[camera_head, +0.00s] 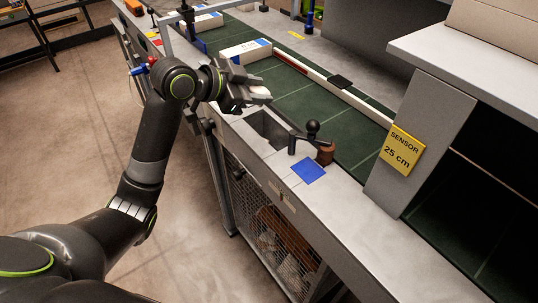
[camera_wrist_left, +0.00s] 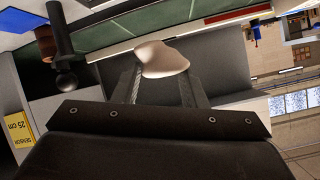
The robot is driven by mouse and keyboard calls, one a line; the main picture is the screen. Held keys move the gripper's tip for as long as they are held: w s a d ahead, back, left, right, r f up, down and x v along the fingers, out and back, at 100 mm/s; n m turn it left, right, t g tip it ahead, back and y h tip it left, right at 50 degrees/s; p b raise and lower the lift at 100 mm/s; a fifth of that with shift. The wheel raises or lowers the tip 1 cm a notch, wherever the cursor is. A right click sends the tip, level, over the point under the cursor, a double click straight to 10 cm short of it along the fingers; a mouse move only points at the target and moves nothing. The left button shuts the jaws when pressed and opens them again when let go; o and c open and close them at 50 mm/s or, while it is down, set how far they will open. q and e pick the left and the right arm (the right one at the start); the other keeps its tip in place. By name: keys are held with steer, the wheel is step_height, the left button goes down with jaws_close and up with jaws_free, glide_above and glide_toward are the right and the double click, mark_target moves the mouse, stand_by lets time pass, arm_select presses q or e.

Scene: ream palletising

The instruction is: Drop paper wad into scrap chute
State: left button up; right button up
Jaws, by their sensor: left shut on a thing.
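The pale, crumpled paper wad (camera_head: 259,95) is held in my left gripper (camera_head: 243,92), whose fingers are shut on it. In the left wrist view the wad (camera_wrist_left: 160,58) sits between the fingertips, with its top sticking out beyond them. The scrap chute shows as a dark square opening (camera_head: 268,126) in the grey bench top. The gripper is above the bench edge, on the far side of the chute opening and a little left of it, apart from it. My right gripper is not in view.
A black handle with a ball knob (camera_head: 312,127) and a brown grip stand right beside the opening. A blue square (camera_head: 309,169) lies nearer. A green conveyor (camera_head: 350,128) with wrapped reams (camera_head: 245,52) runs behind. A yellow sensor sign (camera_head: 401,148) hangs at right. A mesh cage (camera_head: 270,232) stands below.

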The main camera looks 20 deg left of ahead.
arm_select(q)
step_height(320, 180, down, 6)
steer(key=b, duration=0.4)
steer(key=shift+r+b, duration=0.25)
steer(key=shift+b, duration=0.15)
steer(key=o, duration=1)
steer(key=b+v, duration=0.2)
steer(key=v, duration=1.5)
steer(key=shift+r, duration=0.15)
